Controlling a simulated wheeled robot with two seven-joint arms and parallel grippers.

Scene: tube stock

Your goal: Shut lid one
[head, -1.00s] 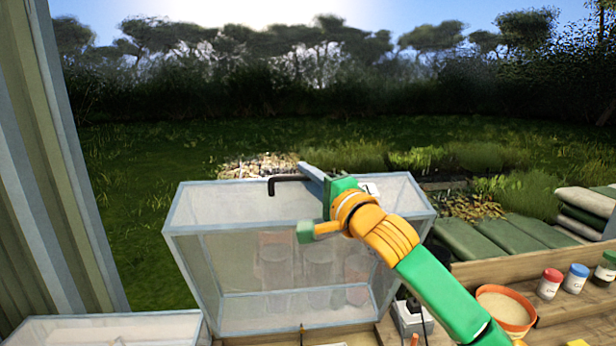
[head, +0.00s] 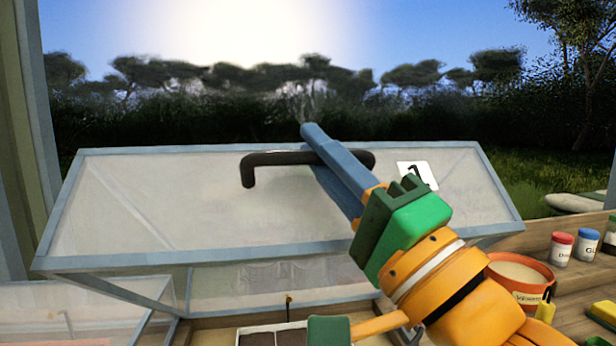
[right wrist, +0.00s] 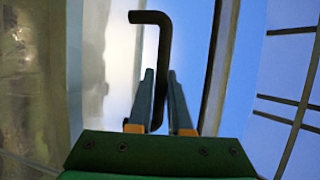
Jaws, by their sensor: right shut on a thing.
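Lid one (head: 140,210) is a clear panel in a pale blue-grey frame, with a white label (head: 417,175) marked 1. It is tilted up, open, above the bench. My right gripper (head: 330,160) is shut on its dark bar handle (head: 262,159), toward the right part of the bar. In the right wrist view the handle (right wrist: 151,18) runs down between the two fingers (right wrist: 158,95). My left gripper is not in view.
Another clear framed case (head: 85,300) stands at the lower left. A terracotta bowl (head: 520,280) and small jars with red (head: 561,246) and blue (head: 587,243) caps stand at the right. A dark seed tray (head: 272,338) shows below the lid.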

